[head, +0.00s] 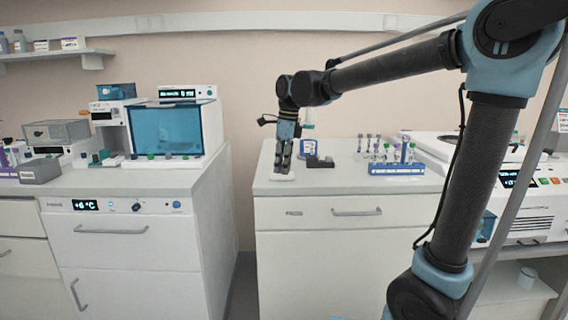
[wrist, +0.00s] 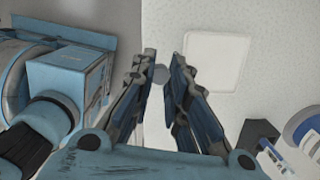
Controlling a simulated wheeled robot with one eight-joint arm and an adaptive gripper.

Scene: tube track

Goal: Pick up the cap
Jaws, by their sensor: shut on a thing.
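My gripper (head: 281,169) points down over the left part of the middle counter, close above its top. In the wrist view, my gripper (wrist: 162,70) has its two fingers close together, shut on a small grey round thing (wrist: 160,74) that shows between the fingertips; I take it to be the cap. Most of it is hidden by the fingers. I cannot make out the cap in the head view. A white square pad (wrist: 214,61) lies on the counter just right of the fingertips in the wrist view.
A black block (head: 320,162) and a blue-and-white item (head: 308,148) stand right of my gripper. Further right is a blue tube rack (head: 396,169) with several tubes, then a white centrifuge-like machine (head: 520,180). A gap separates the left counter (head: 130,185) from the middle counter (head: 340,188).

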